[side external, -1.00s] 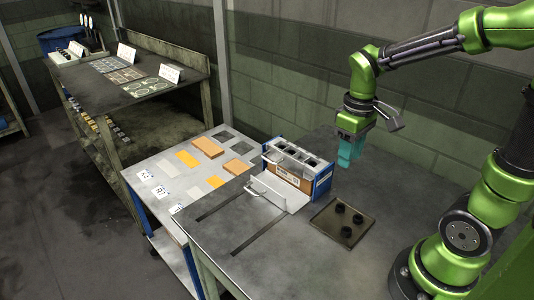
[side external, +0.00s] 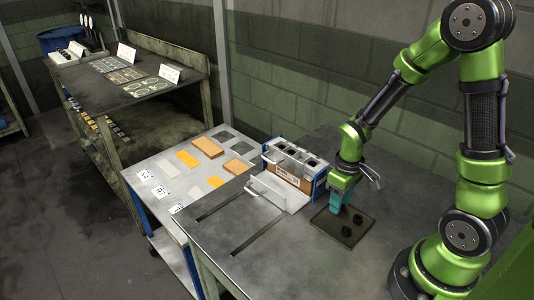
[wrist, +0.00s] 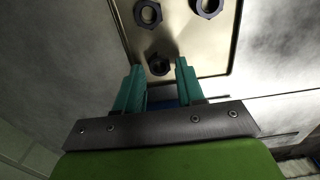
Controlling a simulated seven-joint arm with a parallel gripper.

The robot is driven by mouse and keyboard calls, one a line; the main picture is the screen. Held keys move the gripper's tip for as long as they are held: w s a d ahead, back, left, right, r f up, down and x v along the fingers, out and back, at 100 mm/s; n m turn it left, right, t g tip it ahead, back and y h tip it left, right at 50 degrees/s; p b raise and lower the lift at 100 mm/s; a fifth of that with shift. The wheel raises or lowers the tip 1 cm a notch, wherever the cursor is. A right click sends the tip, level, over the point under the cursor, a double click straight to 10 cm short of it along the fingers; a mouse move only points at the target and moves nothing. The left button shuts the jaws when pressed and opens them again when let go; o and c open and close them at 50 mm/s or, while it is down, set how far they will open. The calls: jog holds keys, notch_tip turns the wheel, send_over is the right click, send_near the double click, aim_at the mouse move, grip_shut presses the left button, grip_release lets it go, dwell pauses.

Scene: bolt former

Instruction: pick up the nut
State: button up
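Three dark nuts lie in a shallow tray (side external: 325,226) on the table. In the wrist view, one nut (wrist: 152,66) is nearest my gripper and appears between the two teal fingertips, with gaps on both sides. A second nut (wrist: 140,14) and a third nut (wrist: 196,6) lie farther up. My gripper (wrist: 159,69) is open and empty, pointing down. In the side view, my gripper (side external: 335,212) is low over the tray's back left part and hides the nearest nut. The other two nuts (side external: 346,231) (side external: 357,219) show to its right. The exact fingertip height is unclear.
A side table holds orange blocks (side external: 207,147). The table right of the tray is clear.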

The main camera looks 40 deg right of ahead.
jog(key=shift+f, duration=0.35)
jog(key=shift+c, duration=0.4)
grip_shut()
jog(key=shift+r, duration=0.15)
notch_tip(320, 180, up, 10)
